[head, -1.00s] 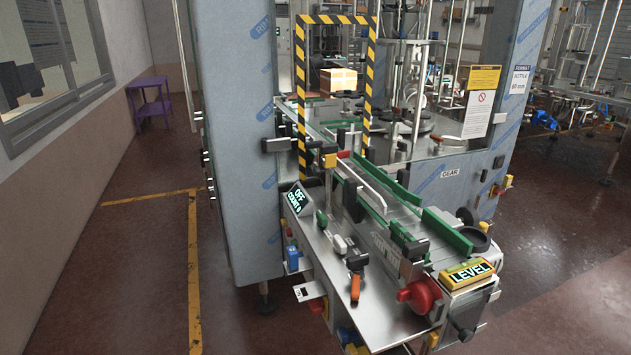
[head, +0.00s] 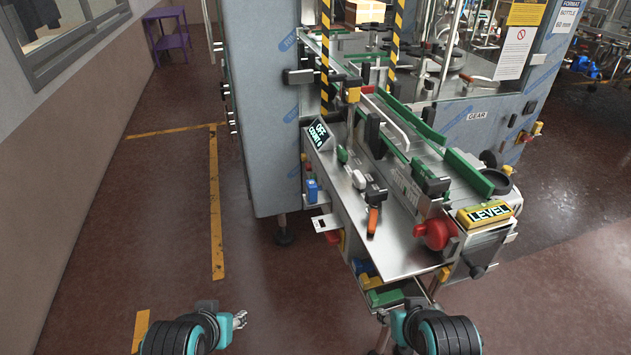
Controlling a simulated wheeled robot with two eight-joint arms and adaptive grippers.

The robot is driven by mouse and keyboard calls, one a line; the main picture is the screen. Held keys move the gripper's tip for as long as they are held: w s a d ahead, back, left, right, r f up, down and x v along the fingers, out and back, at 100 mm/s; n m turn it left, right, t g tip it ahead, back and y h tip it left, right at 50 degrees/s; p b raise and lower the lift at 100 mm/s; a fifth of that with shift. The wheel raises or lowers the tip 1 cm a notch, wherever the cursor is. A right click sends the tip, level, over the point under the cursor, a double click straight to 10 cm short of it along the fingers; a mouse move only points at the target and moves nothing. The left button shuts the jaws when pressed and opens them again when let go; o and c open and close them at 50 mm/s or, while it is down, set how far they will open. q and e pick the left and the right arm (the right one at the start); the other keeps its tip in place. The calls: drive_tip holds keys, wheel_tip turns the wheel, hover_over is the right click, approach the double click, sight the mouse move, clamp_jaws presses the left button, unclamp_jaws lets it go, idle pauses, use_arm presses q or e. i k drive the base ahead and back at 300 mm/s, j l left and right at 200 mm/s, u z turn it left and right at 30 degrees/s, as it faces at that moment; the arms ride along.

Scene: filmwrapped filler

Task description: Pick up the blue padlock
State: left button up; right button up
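A small blue block-like thing (head: 312,190) sits on the near left side of the machine, below the OFF display. Another blue thing (head: 362,267) sits lower, under the metal table plate beside yellow and green items. Both are too small to tell for sure which is the blue padlock. My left gripper (head: 241,319) is low at the bottom, left of the machine, empty, with its fingers seeming apart. My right gripper (head: 384,318) is at the bottom in front of the machine's lower shelf, mostly hidden by its own arm. Neither gripper touches a blue thing.
The metal table plate (head: 397,249) juts toward me, with an orange-handled clamp (head: 373,220) and a red knob (head: 435,233). A yellow LEVEL box (head: 486,213) stands at its right. A white bracket (head: 325,223) sticks out at the left. Floor at left is free.

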sight(312, 188)
drive_tip(key=i+j+z, duration=0.25)
drive_tip(key=j, duration=0.15)
drive_tip(key=j+z, duration=0.2)
drive_tip(key=j, duration=0.2)
drive_tip(key=i+j+z, duration=0.25)
drive_tip(key=j, duration=0.2)
drive_tip(key=k, duration=0.1)
